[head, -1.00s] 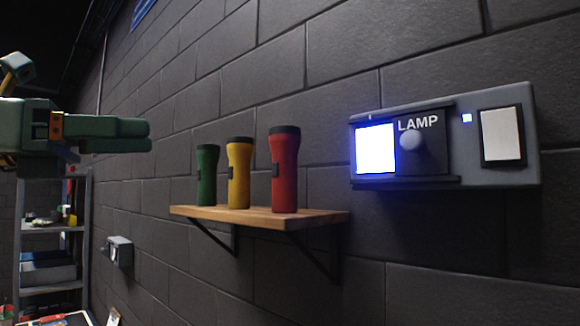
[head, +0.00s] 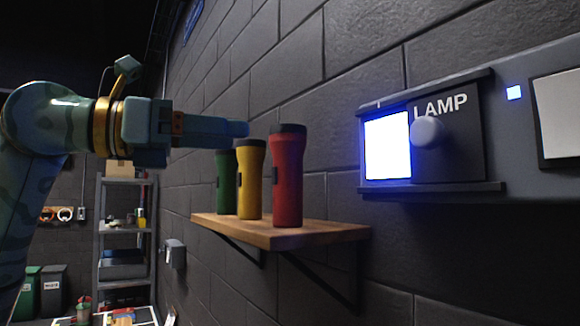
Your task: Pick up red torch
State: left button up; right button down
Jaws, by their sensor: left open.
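The red torch (head: 288,178) stands upright with a black cap on the wooden wall shelf (head: 285,236), at the right end of a row of three torches. The yellow torch (head: 250,182) and the green torch (head: 226,184) stand upright to its left. My left gripper (head: 240,130) points right, with its fingertips by the tops of the green and yellow torches in the picture. It is open and empty, seen from the side, and apart from the red torch. My right gripper is out of view.
A lamp panel (head: 463,190) with a lit blue-white square and a round knob (head: 427,131) sits on the wall to the right of the shelf. A small grey box (head: 175,254) is on the wall below left. A rack (head: 124,180) stands farther back.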

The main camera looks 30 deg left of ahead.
aim_at(287, 140)
pick_arm(q)
jog(key=x, duration=0.3)
jog(key=p+x, duration=0.1)
jog(key=x, duration=0.2)
jog(key=p+x, duration=0.1)
jog(key=x, duration=0.2)
jog(key=shift+s+d+r, duration=0.1)
jog(key=shift+s+d, duration=0.05)
jog(key=shift+d, duration=0.35)
jog(key=shift+a, duration=0.1)
jog(key=shift+c, duration=0.6)
jog(key=c, duration=1)
jog(key=shift+c, duration=0.3)
